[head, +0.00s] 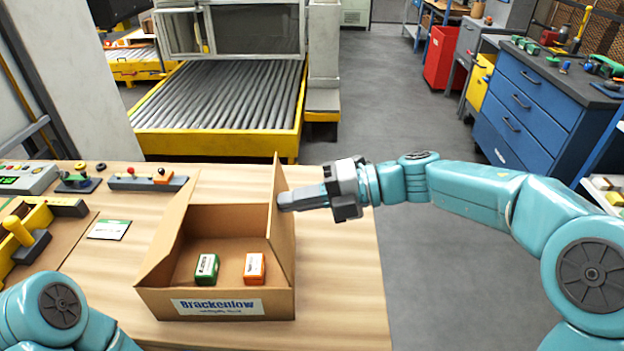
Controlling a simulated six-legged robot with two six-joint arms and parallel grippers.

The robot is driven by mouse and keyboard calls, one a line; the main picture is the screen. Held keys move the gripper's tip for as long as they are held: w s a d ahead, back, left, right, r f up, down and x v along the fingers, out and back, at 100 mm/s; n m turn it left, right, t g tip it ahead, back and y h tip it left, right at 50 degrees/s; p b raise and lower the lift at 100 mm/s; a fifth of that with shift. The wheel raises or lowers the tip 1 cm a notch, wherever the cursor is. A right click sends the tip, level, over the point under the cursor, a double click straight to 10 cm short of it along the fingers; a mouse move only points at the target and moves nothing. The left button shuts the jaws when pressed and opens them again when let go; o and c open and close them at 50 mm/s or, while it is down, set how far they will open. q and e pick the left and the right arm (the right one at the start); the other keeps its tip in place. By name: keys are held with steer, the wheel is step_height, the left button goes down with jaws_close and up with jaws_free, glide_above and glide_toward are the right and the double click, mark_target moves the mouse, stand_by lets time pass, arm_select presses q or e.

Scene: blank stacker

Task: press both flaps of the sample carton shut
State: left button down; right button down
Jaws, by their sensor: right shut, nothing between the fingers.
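The sample carton (272,303) is an open brown box with a "Brackenlow" label, standing on the wooden table. Its left flap (165,238) leans outward and up to the left. Its right flap (282,213) stands about upright. A green box (207,268) and an orange box (254,267) lie inside the carton. My right gripper (288,201) is shut and empty, with its fingertips at the outer side of the right flap. It looks to be touching the flap, but I cannot be sure. My left arm shows at the bottom left, its gripper out of the picture.
The wooden table (345,290) is clear to the right of the carton. A roller conveyor (222,100) stands beyond the table.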

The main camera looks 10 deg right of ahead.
mark_target(275, 196)
steer(key=a+h+p, duration=0.1)
steer(key=p, duration=0.2)
steer(key=a+h+p, duration=0.2)
steer(key=p, duration=0.1)
steer(key=shift+w+a+r, duration=0.15)
steer(key=shift+r, duration=0.2)
steer(key=shift+p+x, duration=1.05)
steer(key=shift+x, duration=0.4)
steer(key=shift+f, duration=0.2)
steer(key=shift+r, duration=0.1)
steer(key=shift+r+p, duration=0.8)
steer(key=shift+p, duration=0.2)
